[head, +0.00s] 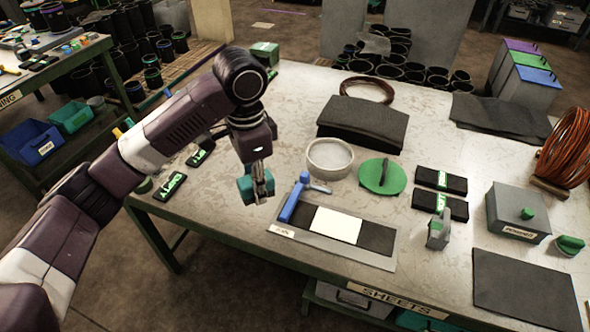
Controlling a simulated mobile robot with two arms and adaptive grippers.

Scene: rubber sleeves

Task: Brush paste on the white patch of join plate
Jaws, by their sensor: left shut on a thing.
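The join plate (378,240) is a dark strip on a grey sheet near the table's front edge. Its white patch (336,226) lies in the middle of the strip. A round pale bowl (330,158) stands behind it, its contents pale. A green lid with a handle (381,177) lies to the bowl's right. My left gripper (262,192) points down, left of the plate and apart from the patch. It is shut on a small teal object (245,189), mostly hidden; I cannot tell its full shape. My right gripper is not in view.
A blue tool (292,201) with a light-blue part sits at the plate's left end. A black folded sheet (362,124) lies behind the bowl. Dark boxes (440,205), a grey case (517,212) and a dark mat (526,290) occupy the right side.

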